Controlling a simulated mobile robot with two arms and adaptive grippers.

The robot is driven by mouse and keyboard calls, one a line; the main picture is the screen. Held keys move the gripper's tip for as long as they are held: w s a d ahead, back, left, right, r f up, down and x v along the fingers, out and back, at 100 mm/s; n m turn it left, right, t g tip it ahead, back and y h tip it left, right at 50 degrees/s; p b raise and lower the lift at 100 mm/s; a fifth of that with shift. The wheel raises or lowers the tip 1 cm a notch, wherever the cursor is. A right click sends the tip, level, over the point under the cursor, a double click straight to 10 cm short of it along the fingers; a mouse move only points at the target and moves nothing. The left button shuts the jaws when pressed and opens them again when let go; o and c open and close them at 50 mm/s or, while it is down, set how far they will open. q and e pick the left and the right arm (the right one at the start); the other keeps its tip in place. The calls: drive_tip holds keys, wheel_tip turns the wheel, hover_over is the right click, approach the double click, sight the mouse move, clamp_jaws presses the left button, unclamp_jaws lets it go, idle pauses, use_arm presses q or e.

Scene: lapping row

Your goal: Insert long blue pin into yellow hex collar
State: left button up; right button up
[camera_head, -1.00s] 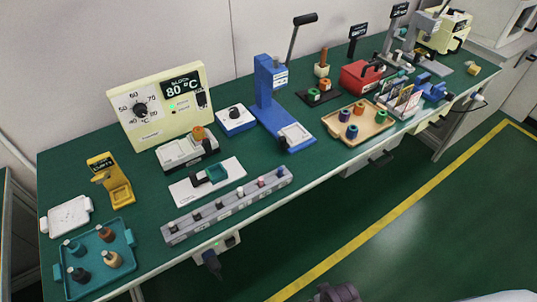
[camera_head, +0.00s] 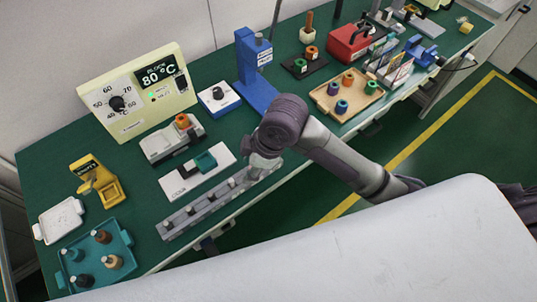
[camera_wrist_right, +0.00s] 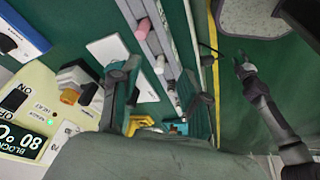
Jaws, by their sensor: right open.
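A long grey rack (camera_head: 190,219) holds a row of pins along the bench's front edge. The long blue pin cannot be made out; the rack's right end is hidden by my right arm in the head view. My right gripper (camera_head: 262,162) is above the rack's right part. In the right wrist view, its fingers (camera_wrist_right: 160,97) are apart and empty, with the rack (camera_wrist_right: 180,50), a pink pin (camera_wrist_right: 143,28) and a paler pin (camera_wrist_right: 159,62) beyond. A small yellow piece (camera_head: 465,28), possibly the hex collar, lies at the far right bench end. My left gripper (camera_wrist_right: 243,68) shows over the floor, its jaws unclear.
A wooden tray (camera_head: 372,99) with several collars stands right. A teal tray (camera_head: 122,236) stands at front left.

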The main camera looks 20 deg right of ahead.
drive_tip(key=w+d+r+n+g+h, duration=0.2)
drive_tip(key=w+d+r+n+h, duration=0.2)
drive_tip(key=w+d+r+n, duration=0.25)
drive_tip(key=shift+m, duration=0.45)
drive_tip(key=f, duration=0.7)
drive_tip(key=shift+d+f+p, duration=0.15)
drive_tip(key=shift+d+p, duration=0.1)
drive_tip(key=shift+p, duration=0.1)
drive_tip(key=shift+s+a+f+p, duration=0.1)
drive_tip(key=shift+s+f+p, duration=0.15)
drive_tip(key=shift+f, duration=1.15)
drive_tip(key=shift+s+f+p, duration=0.1)
drive_tip(key=shift+f+p, duration=0.15)
drive_tip(key=shift+f, duration=1.1)
drive_tip(key=shift+c, duration=0.4)
clamp_jaws()
